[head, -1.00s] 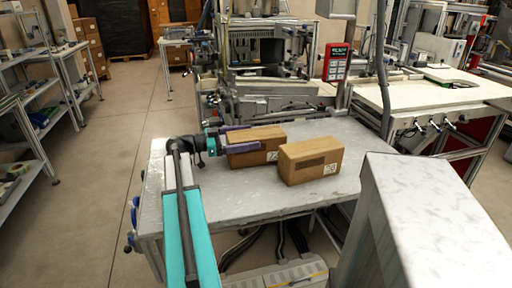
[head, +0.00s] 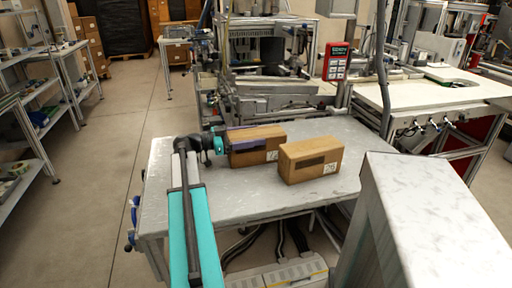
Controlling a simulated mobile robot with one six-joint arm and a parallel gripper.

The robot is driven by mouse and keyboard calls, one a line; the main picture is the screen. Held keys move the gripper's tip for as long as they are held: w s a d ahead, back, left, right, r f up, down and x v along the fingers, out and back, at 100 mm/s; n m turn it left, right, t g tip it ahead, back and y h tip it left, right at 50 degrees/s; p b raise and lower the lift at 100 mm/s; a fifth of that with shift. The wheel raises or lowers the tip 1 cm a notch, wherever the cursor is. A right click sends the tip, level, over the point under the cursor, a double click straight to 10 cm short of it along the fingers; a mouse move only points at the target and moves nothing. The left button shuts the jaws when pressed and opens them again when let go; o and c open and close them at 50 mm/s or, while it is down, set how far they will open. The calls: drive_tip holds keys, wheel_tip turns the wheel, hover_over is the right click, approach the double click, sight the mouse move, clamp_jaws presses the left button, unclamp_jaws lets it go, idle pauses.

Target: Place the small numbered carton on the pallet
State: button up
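Two brown cartons with white number labels stand on the grey metal table. The left carton (head: 262,147) is partly behind the right carton (head: 311,162), and the numbers are too small to read surely. I cannot tell which is the small one. My gripper (head: 238,138) is at the left end of the left carton. One purple finger shows along its far top edge; the other finger is not clearly visible, so its grip is unclear. No bare pallet is clear in view; a wooden base shows under a black wrapped stack (head: 123,28) at the back.
The table (head: 240,195) has free room in front of the cartons. A machine (head: 270,85) stands behind it, with a red panel (head: 336,62). Shelves (head: 30,100) stand at the left, with open floor (head: 105,150) between. Stacked boxes (head: 95,45) stand at the back.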

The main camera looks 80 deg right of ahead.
drive_tip(key=c, duration=0.9)
drive_tip(key=shift+r, duration=0.15)
drive_tip(key=shift+r, duration=4.95)
